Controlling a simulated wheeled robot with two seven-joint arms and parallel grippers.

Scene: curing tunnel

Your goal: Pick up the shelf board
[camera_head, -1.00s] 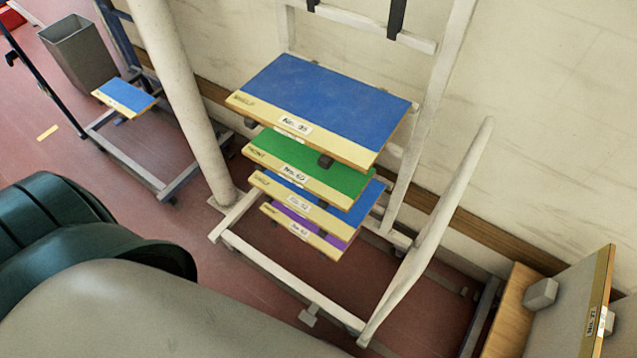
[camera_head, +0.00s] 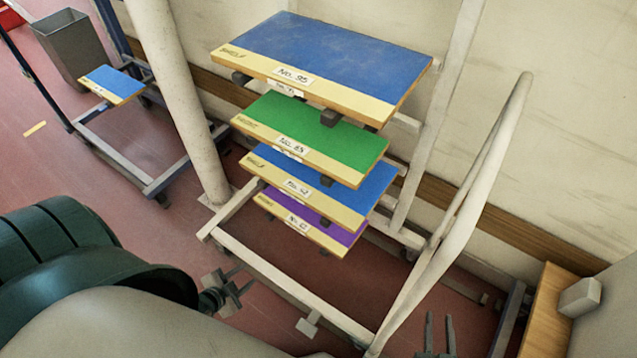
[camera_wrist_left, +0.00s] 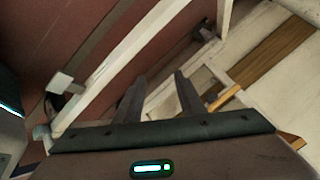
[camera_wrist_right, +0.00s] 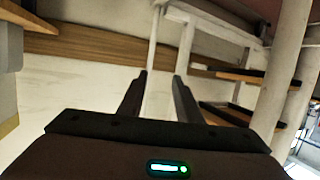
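A rack (camera_head: 290,290) holds a stack of boards. The top blue board (camera_head: 335,52) reads "Shelf" and No. 95 on its yellow front edge. Below it are a green board (camera_head: 320,128), a second blue board (camera_head: 345,182) whose edge also seems to read "Shelf", and a purple board (camera_head: 335,233). My left gripper (camera_head: 236,285) is open and empty, low in front of the rack's left side. My right gripper (camera_head: 438,328) is open and empty, low at the right, beyond the rack's slanted post. Both show open fingers in the left wrist view (camera_wrist_left: 155,88) and right wrist view (camera_wrist_right: 159,85).
A slanted white post (camera_head: 455,215) stands at the rack's right. A thick pale post (camera_head: 178,100) rises at its left. Another blue board (camera_head: 112,84) sits on a frame at far left, near a grey bin (camera_head: 72,45). A wooden piece (camera_head: 540,310) is at lower right.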

